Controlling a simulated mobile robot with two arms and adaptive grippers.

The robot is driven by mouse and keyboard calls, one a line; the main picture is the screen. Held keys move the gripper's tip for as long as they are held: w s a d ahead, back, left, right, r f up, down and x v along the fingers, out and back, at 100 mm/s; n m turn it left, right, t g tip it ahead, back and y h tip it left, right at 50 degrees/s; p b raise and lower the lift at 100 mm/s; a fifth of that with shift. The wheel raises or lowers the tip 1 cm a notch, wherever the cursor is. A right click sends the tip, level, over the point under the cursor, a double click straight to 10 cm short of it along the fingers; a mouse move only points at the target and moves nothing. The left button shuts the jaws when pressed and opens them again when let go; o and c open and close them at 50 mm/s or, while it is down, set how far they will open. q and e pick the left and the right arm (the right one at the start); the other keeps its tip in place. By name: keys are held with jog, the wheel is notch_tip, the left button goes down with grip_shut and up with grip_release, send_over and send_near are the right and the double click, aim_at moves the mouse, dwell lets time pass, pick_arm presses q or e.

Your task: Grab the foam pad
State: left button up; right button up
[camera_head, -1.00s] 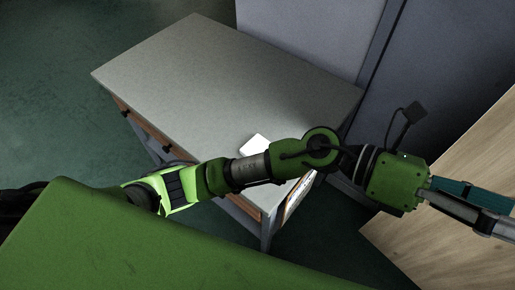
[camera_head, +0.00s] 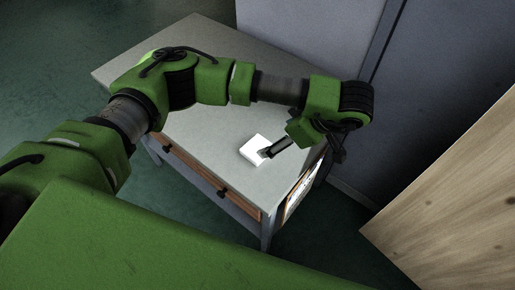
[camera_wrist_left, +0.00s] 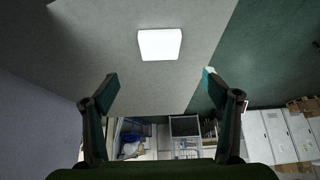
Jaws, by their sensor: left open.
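A white square foam pad (camera_head: 254,149) lies flat on the grey tabletop, near its front right edge. My left gripper (camera_head: 267,152) is at the pad's right side in the head view, its dark fingers over or beside the pad's edge. In the left wrist view the pad (camera_wrist_left: 160,44) lies ahead of the two spread fingers, and the space between the fingertips (camera_wrist_left: 160,80) is empty. The gripper is open. Whether a finger touches the pad I cannot tell. My right gripper is not in view.
The grey table (camera_head: 207,133) has wooden drawers with dark knobs along its front. A grey cabinet (camera_head: 310,35) stands behind it. A light wooden board (camera_head: 460,200) is at the right. The tabletop around the pad is clear.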

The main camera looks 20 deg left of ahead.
pick_arm(q)
jog(key=p, duration=0.1)
send_near(258, 148)
jog(key=x, duration=0.3)
jog(key=shift+w+a+f, duration=0.1)
jog(key=shift+a, duration=0.2)
jog(key=shift+w+a+f+p, duration=0.1)
jog(key=shift+a+f+p, duration=0.15)
jog(key=shift+f+p, duration=0.25)
jog(key=p+x, duration=0.1)
jog(key=x, duration=0.3)
jog(key=shift+f, duration=0.15)
jog(key=c, duration=0.9)
